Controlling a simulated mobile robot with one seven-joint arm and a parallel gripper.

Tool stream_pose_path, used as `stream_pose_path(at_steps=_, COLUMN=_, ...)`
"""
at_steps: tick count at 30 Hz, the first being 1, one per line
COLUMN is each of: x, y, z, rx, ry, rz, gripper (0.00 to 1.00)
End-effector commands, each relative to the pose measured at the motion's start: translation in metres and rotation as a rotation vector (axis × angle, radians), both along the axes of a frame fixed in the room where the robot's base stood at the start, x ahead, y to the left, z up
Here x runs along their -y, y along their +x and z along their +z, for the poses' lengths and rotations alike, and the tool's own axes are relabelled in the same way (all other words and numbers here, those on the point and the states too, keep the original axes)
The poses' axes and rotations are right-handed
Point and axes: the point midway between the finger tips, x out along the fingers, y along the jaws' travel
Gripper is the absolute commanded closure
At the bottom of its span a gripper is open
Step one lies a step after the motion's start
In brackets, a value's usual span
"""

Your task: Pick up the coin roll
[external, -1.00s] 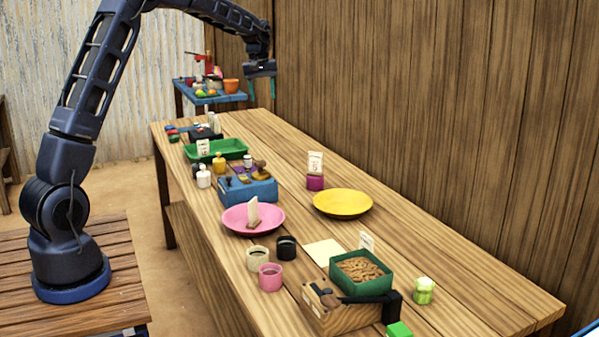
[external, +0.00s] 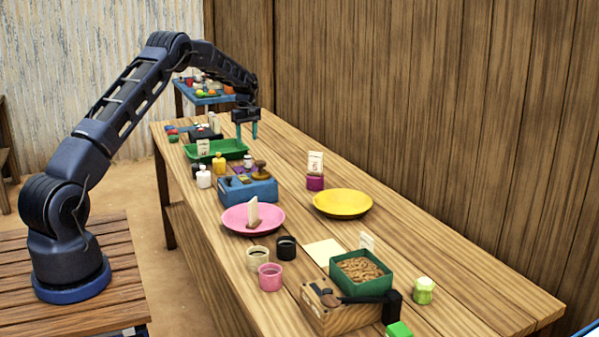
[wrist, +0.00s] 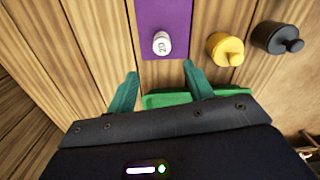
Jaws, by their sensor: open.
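A small white upright cylinder marked 20, which I take to be the coin roll (wrist: 162,44), stands on a purple mat (wrist: 178,15) in the wrist view. In the external view the coin roll (external: 248,160) shows small behind the blue box. My gripper (external: 246,134) is open and empty, above the far part of the table near the green tray (external: 228,146). In the wrist view my gripper (wrist: 160,72) has its teal fingers apart, with the coin roll seen ahead, between the lines of the fingers. The roll is not touched.
A yellow knobbed weight (wrist: 224,49) and a black one (wrist: 277,38) stand right of the roll in the wrist view. The blue box (external: 250,190), pink plate (external: 236,218) and yellow plate (external: 343,203) are nearer the external camera. The table's right side is mostly clear.

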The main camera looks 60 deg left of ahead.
Motion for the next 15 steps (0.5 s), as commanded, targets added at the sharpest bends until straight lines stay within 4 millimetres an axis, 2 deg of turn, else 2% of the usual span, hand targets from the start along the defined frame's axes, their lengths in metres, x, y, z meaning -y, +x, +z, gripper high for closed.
stream_pose_path(at_steps=9, x=0.001, y=0.0, z=-0.042, rx=-0.001, ry=-0.001, rz=-0.001, gripper=0.48)
stream_pose_path(at_steps=15, x=0.002, y=-0.001, z=-0.053, rx=0.0, ry=0.0, rz=-0.001, gripper=0.48)
